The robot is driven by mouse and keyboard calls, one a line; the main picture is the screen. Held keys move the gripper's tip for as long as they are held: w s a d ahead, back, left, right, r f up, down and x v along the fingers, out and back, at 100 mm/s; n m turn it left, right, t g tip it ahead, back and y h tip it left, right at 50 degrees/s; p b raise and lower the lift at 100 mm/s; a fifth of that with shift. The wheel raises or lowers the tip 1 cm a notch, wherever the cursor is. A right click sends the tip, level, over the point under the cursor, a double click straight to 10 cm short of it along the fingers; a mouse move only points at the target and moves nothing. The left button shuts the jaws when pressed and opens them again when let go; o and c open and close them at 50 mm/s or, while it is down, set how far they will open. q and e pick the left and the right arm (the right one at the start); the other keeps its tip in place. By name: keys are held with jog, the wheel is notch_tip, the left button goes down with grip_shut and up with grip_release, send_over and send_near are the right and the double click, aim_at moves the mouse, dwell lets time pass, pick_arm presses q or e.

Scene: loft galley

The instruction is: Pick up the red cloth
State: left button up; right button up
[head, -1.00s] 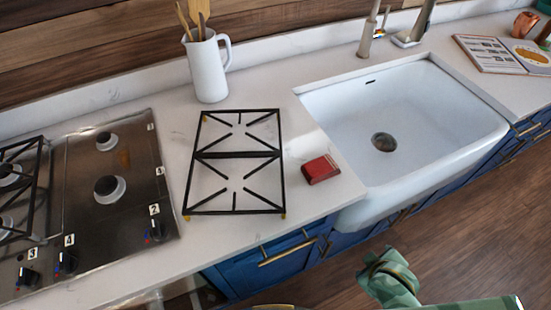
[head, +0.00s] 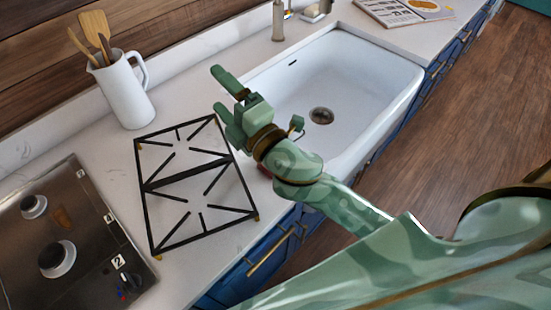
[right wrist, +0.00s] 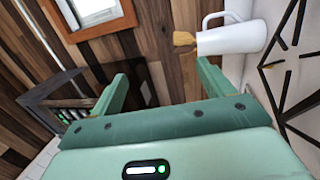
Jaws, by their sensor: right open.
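The red cloth (head: 265,171) is almost wholly hidden behind my right arm in the head view. Only a small red edge shows on the counter, between the loose black grate and the sink. My right gripper (head: 219,91) is open and empty, above the counter near the sink's left rim, farther back than the cloth. In the right wrist view its two green fingers (right wrist: 160,85) are spread with nothing between them, and the cloth is not in that view. My left gripper is not in view.
The loose black grate (head: 149,187) lies on the counter left of the cloth. A white pitcher with wooden utensils (head: 125,95) stands behind it. The white sink (head: 350,75) is to the right, the steel cooktop (head: 90,215) to the left.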

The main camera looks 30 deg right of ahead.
jog(key=s+a+r+n+g+y, duration=0.3)
jog(key=a+r+n+g+y, duration=0.35)
jog(key=a+n+y, duration=0.75)
jog(key=s+a+f+n+g+h, duration=0.1)
jog(key=s+f+n+g+h, duration=0.45)
jog(key=n+g, duration=1.15)
jog(key=w+d+f+n+t+h, duration=0.3)
jog(key=d+f+n+h, duration=0.3)
jog(key=d+f, duration=0.25)
jog(key=w+d+h, duration=0.3)
jog(key=d+h, duration=0.1)
jog(key=d, duration=0.4)
jog(key=w+d+h, duration=0.2)
jog(key=d+h, duration=0.2)
jog(key=d, duration=0.5)
jog(key=shift+t, duration=0.45)
jog(key=f, duration=0.3)
jog(key=f+b, duration=0.1)
jog(key=f, duration=0.5)
jog(key=shift+a+f, duration=0.3)
jog(key=shift+f, duration=0.05)
jog(key=f, duration=0.3)
jog(key=f+b, duration=0.1)
jog(key=f, duration=0.1)
jog(key=shift+s+d, duration=0.15)
jog(key=shift+s, duration=0.2)
jog(key=shift+f, duration=0.35)
jog(key=c, duration=1.1)
